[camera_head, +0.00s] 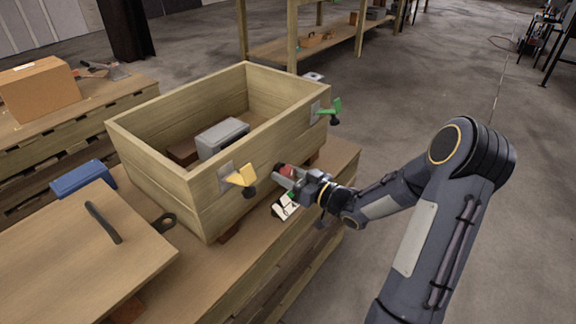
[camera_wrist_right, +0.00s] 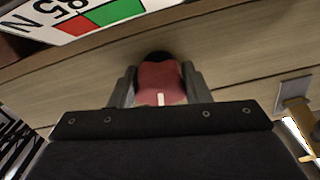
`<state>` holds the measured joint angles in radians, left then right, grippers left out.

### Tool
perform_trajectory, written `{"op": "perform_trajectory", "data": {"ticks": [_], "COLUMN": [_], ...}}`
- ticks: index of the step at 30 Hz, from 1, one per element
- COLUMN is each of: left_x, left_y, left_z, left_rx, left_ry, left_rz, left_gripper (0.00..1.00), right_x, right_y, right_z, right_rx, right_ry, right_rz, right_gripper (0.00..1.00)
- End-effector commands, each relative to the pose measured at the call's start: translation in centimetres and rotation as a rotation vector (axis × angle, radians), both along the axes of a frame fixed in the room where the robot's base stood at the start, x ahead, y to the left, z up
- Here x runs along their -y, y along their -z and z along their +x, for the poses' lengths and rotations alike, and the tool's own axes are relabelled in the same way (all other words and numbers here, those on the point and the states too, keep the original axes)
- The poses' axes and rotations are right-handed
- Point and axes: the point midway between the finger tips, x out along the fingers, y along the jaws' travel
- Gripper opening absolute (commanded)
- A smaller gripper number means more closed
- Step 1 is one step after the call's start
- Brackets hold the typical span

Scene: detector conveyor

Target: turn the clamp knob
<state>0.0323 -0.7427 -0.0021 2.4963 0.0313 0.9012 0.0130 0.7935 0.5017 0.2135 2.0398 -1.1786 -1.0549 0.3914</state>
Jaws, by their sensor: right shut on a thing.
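A wooden crate (camera_head: 165,160) stands on the bench with two clamps on its front wall, a yellow one (camera_head: 241,176) and a green one (camera_head: 331,108). Between them, low at the wall, is a red knob (camera_head: 287,170). My right gripper (camera_head: 283,173) is shut on this knob. In the right wrist view the red knob (camera_wrist_right: 160,82) sits between the two fingers, with a white mark on it and a dark part behind. The fingers hide its sides. My left gripper is not in view.
A card (camera_head: 285,208) lies below the knob; a label (camera_wrist_right: 85,18) with red and green patches shows in the wrist view. A grey box (camera_head: 222,137) is inside the crate. A wooden lid (camera_head: 95,250) with a handle and a blue box (camera_head: 82,178) lie left.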

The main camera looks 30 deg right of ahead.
Motion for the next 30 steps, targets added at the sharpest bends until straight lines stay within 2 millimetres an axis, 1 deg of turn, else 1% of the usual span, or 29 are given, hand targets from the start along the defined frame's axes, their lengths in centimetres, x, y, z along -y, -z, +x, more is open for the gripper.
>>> {"op": "perform_trajectory", "data": {"ticks": [1, 15, 21, 30], "left_x": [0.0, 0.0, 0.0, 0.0], "left_y": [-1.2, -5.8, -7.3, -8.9], "left_z": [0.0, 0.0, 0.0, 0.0], "left_rx": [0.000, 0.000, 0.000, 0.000], "left_ry": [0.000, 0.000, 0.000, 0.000], "left_rz": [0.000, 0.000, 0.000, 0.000], "left_gripper": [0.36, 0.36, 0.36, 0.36], "right_x": [0.0, -0.1, -0.1, -0.1], "right_y": [-0.4, -0.4, -0.3, -0.2], "right_z": [0.0, -0.1, -0.1, -0.1], "right_rx": [-0.022, -0.192, -0.262, -0.343], "right_ry": [0.000, 0.002, 0.002, 0.002], "right_rz": [0.045, 0.456, 0.626, 0.822], "right_gripper": [0.20, 0.20, 0.20, 0.20]}}
